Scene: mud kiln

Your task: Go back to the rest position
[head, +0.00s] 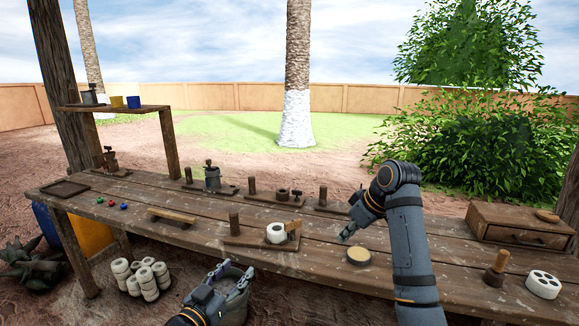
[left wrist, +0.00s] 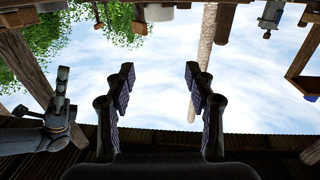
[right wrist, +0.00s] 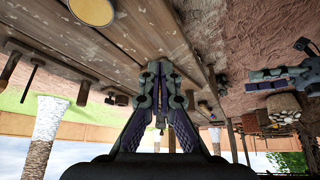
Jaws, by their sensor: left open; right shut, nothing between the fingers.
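My right gripper (head: 345,238) hangs over the wooden workbench (head: 200,232), pointing left and down, near a round tan-topped dish (head: 358,256). In the right wrist view it (right wrist: 160,68) is shut with its fingertips together and nothing held. My right arm covers part of the bench's right side.
A white roll (head: 276,234) on a wooden stand is left of the right gripper. A drawer box (head: 515,230), a white holed block (head: 543,284) and a wooden-handled tool (head: 496,268) are at right. White cylinders (head: 148,283) are stacked below the bench's left part.

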